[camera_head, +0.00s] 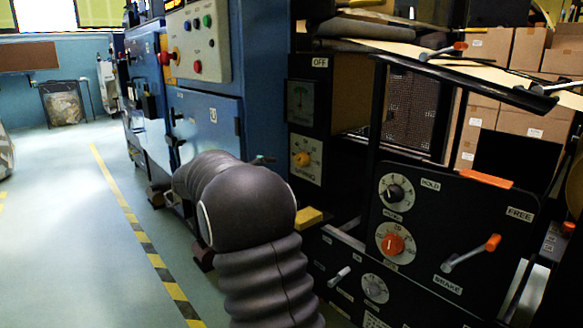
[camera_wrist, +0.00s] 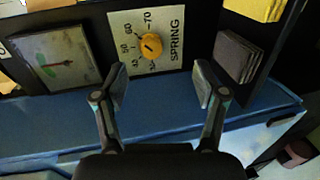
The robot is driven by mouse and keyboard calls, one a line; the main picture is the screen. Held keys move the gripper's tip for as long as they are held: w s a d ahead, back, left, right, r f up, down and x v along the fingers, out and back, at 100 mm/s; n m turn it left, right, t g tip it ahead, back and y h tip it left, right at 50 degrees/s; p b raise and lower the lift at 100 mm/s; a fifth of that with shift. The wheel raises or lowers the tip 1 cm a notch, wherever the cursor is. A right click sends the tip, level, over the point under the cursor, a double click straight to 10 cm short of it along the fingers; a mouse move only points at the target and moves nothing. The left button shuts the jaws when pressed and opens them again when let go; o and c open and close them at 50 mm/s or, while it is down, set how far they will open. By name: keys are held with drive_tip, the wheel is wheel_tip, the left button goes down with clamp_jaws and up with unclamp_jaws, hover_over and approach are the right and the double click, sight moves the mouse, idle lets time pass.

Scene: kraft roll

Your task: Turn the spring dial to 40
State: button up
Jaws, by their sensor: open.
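The spring dial is a yellow knob (camera_wrist: 151,46) on a white plate marked SPRING, with 40, 50, 60 and 70 printed around it. The knob has a dark mark on its face, but the value it points to is too small to tell. In the head view the dial (camera_head: 303,159) is on a black panel, right of my arm. My gripper (camera_wrist: 159,88) is open and empty in the wrist view. Its fingers are apart, with the dial plate between and beyond them; no contact shows. In the head view my arm hides most of the gripper.
A gauge (camera_wrist: 64,58) is beside the dial plate, and a dark block (camera_wrist: 236,56) is on its other side. A black panel with HOLD, FREE and BRAKE labels (camera_head: 437,215) is at right.

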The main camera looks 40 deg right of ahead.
drive_tip(key=h, duration=0.2)
approach(298, 161)
drive_tip(key=d, duration=0.9)
drive_tip(key=shift+w+d, duration=0.25)
drive_tip(key=shift+d, duration=0.15)
drive_tip(key=c, duration=1.1)
